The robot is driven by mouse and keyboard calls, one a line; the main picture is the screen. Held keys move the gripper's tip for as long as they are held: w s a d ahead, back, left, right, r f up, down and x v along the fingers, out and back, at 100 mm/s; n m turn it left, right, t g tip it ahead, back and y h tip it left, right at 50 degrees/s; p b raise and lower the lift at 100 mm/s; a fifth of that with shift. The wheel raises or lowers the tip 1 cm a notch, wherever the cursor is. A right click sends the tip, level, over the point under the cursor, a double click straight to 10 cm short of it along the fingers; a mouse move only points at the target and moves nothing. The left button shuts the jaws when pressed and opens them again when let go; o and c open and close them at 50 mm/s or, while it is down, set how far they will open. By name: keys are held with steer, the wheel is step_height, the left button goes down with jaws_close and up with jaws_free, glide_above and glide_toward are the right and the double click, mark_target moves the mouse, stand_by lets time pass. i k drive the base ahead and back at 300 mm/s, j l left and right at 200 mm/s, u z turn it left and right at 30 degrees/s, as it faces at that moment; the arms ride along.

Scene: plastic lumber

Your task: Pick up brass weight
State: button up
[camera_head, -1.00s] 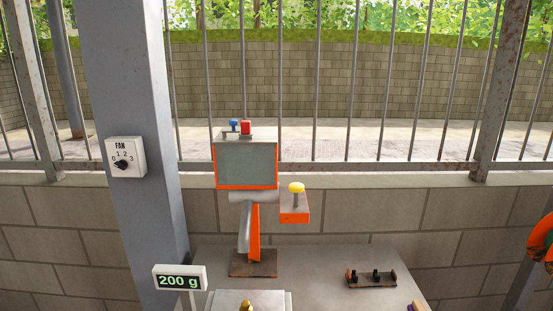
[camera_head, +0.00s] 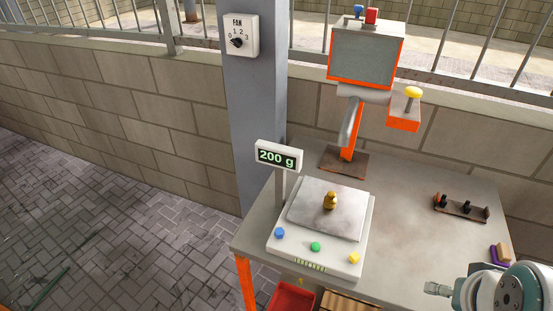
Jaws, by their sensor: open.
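The brass weight (camera_head: 330,201) is a small golden weight with a knob on top. It stands upright on the metal plate (camera_head: 311,222) of a white scale (camera_head: 303,254), whose display (camera_head: 278,156) reads 200 g. Part of my own arm shows at the lower right corner, well to the right of the scale. I cannot make out gripper fingers there, and nothing touches the weight.
The scale stands on a grey table (camera_head: 406,238). Behind it are an orange-framed screen (camera_head: 366,57) on a stand and a yellow button on an orange box (camera_head: 405,119). A dark rack (camera_head: 461,209) lies right. A post (camera_head: 258,120) stands behind left. A red bin (camera_head: 291,297) is below.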

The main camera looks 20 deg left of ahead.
mark_target(329, 202)
steer(key=k+l+u, duration=0.2)
steer(key=u, duration=0.15)
steer(key=k+l+u, duration=0.45)
steer(key=u, duration=0.2)
steer(key=k, duration=0.05)
